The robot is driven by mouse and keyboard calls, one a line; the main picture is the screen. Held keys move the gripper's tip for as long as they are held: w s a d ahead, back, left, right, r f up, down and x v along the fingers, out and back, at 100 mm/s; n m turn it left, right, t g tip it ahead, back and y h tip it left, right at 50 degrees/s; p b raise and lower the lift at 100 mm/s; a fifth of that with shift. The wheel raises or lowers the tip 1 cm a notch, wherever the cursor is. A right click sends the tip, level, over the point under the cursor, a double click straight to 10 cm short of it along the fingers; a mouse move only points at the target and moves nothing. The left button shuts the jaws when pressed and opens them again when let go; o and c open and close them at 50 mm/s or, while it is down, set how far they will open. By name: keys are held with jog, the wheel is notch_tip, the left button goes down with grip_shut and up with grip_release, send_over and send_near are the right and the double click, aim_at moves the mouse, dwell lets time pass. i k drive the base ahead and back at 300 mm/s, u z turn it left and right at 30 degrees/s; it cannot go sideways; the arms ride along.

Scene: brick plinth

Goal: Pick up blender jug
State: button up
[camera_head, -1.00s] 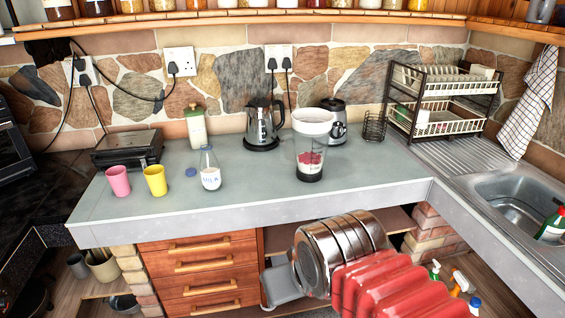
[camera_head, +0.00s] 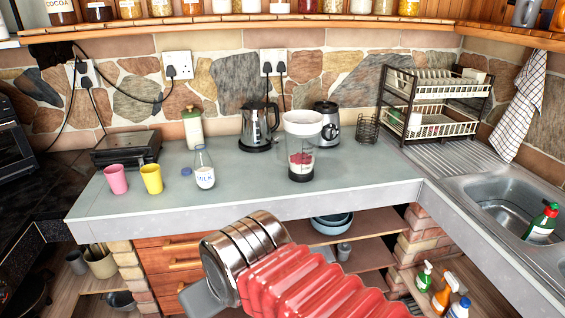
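The blender jug (camera_head: 301,160) stands upright on the grey worktop, near its front edge. It is clear, with red pieces inside, a dark bottom and a wide white top. The silver and black blender base (camera_head: 327,125) stands behind it to the right. My arm, with red bellows and metal rings, reaches in from the bottom of the picture. A grey part of my gripper (camera_head: 204,299) shows at the bottom, below and left of the jug and apart from it. Its fingers cannot be made out, so I cannot tell whether it is open.
A kettle (camera_head: 258,126) stands behind and left of the jug. A milk bottle (camera_head: 204,170), a pink cup (camera_head: 116,180) and a yellow cup (camera_head: 151,180) stand further left. A dish rack (camera_head: 432,105) and sink (camera_head: 490,205) are at right. The worktop around the jug is clear.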

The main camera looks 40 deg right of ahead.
aim_at(301, 151)
jog(key=z, duration=0.05)
jog(key=i, duration=1)
jog(key=u, duration=0.1)
